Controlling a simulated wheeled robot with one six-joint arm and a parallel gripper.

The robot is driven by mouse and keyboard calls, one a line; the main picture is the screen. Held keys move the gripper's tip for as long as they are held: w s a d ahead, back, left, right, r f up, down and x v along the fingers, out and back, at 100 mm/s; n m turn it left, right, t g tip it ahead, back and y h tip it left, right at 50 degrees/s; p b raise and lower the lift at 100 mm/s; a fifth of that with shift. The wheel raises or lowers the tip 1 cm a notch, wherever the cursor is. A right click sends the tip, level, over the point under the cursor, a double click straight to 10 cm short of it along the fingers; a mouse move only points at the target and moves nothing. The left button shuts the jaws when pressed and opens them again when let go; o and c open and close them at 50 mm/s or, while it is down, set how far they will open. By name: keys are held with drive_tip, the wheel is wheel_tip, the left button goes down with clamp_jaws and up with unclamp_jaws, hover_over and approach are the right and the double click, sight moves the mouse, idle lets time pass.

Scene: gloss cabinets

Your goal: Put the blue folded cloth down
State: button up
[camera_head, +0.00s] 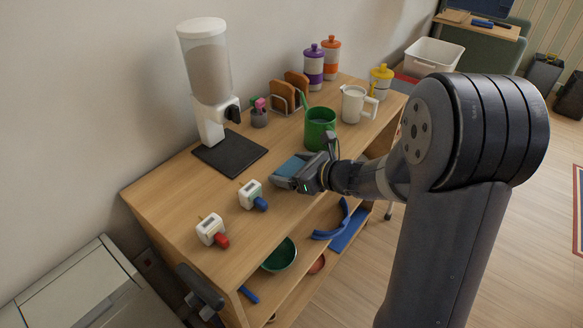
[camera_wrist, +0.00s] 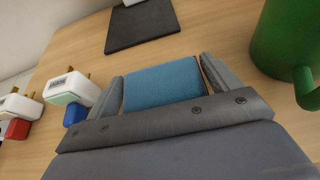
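The blue folded cloth (camera_head: 289,166) is at my gripper (camera_head: 291,172), low at the front part of the wooden shelf unit's top (camera_head: 180,190). In the wrist view, the cloth (camera_wrist: 163,84) lies flat between the two grey fingers, which border it closely on both sides. My gripper looks shut on it. Whether the cloth's underside touches the wood is hidden.
A green mug (camera_head: 320,128) stands close to the right of my gripper. Two small white devices, one with a blue part (camera_head: 251,194) and one with red (camera_head: 211,230), lie left. A dark mat (camera_head: 230,153) sits under the dispenser (camera_head: 206,70). Bare wood lies between.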

drive_tip(key=shift+o, duration=1.4)
drive_tip(key=shift+r, duration=0.25)
drive_tip(key=p+v, duration=0.2)
drive_tip(key=v, duration=1)
